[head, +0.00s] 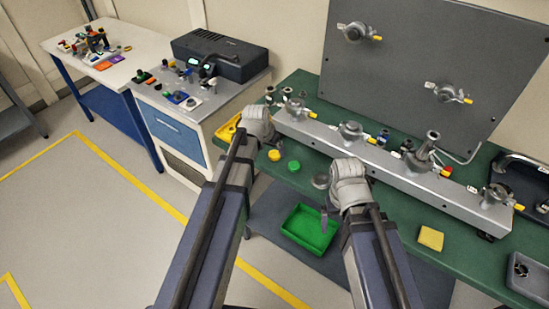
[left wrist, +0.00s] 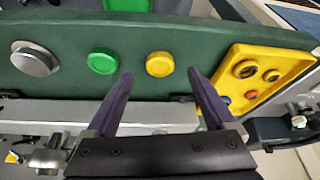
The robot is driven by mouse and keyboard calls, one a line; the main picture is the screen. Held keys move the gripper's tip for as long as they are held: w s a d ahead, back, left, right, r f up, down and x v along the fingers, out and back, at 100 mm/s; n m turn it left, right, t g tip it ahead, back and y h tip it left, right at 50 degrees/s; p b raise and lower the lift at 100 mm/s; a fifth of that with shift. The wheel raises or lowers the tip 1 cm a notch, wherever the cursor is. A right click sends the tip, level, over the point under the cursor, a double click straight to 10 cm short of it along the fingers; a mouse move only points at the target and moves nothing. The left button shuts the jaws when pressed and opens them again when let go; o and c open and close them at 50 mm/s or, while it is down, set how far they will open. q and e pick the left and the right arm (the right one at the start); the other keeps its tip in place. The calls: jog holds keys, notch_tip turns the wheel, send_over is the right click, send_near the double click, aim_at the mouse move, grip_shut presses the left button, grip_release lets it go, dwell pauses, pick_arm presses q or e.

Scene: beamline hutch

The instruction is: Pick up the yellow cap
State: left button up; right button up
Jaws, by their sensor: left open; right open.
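The yellow cap (left wrist: 160,64) is a small round disc on the green bench top. In the left wrist view it lies between and beyond the spread fingers of my left gripper (left wrist: 158,95), apart from both. In the head view the yellow cap (head: 274,155) sits just right of my left gripper's wrist, whose fingers are hidden there. My left gripper is open and empty. My right gripper (head: 327,218) points down near the green tray; its fingers show only in part, with nothing seen in them.
A green cap (left wrist: 103,61) and a silver round cap (left wrist: 35,60) lie in a row beside the yellow cap. A yellow tray (left wrist: 268,50) with small parts is on its other side. A metal rail with fittings (head: 390,160) runs behind. A green tray (head: 290,235) sits lower down.

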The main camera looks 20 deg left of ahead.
aim_at(274, 155)
pick_arm(q)
jog(key=b+x, duration=0.2)
jog(key=x, duration=0.2)
jog(key=shift+b, duration=0.4)
jog(key=shift+s, duration=0.1)
jog(key=shift+r, duration=0.1)
jog(key=shift+c, duration=0.4)
grip_shut()
notch_tip(274, 155, up, 10)
jog(key=p, duration=1)
